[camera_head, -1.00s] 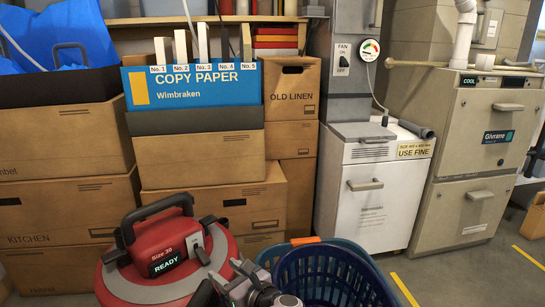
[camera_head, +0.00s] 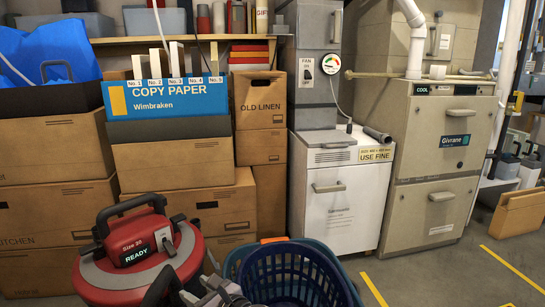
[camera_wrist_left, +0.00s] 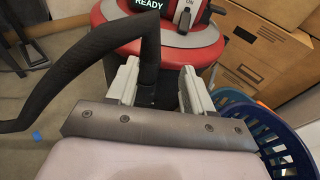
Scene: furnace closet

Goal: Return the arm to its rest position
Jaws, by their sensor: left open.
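My left gripper (camera_head: 215,292) is at the bottom edge of the head view, partly cut off, just in front of the red vacuum (camera_head: 140,250) and left of the blue baskets. In the left wrist view its two pale fingers (camera_wrist_left: 160,85) are apart. A black hose (camera_wrist_left: 150,45) bends down and passes near or between the fingers; I cannot tell whether it touches them. The vacuum also shows beyond the fingers in the left wrist view (camera_wrist_left: 160,38), with its "READY" display lit. My right gripper is in neither view.
Blue baskets (camera_head: 297,270) stand right of the gripper. Stacked cardboard boxes (camera_head: 60,210) and the copy paper box (camera_head: 170,100) rise behind the vacuum. A white cabinet (camera_head: 335,205) and beige furnace (camera_head: 436,165) stand at right. Floor with yellow lines (camera_head: 515,265) is open at far right.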

